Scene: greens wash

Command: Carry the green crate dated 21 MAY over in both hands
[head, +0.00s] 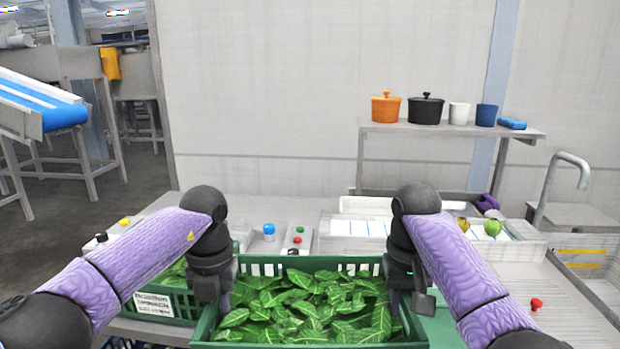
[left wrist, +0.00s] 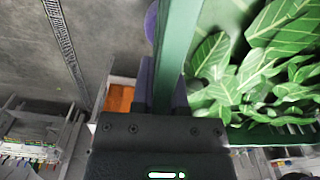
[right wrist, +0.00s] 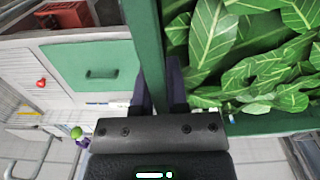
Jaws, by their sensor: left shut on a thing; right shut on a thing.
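A green crate (head: 345,261) full of green leaves (head: 310,308) is in front of me at the bottom middle of the head view. No date shows on its visible sides. My left gripper (head: 224,300) is shut on its left side wall, which runs between the fingers in the left wrist view (left wrist: 178,40). My right gripper (head: 396,298) is shut on its right side wall, which runs between the fingers in the right wrist view (right wrist: 145,40). The crate looks about level. Its underside is hidden, so I cannot tell its height above any surface.
Another green crate of leaves with a white label (head: 153,304) stands close at the left; its print is too small to read. A sink counter with a tap (head: 562,165) is at the right. A shelf (head: 450,130) holds pots and cups. A blue conveyor (head: 40,105) stands far left.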

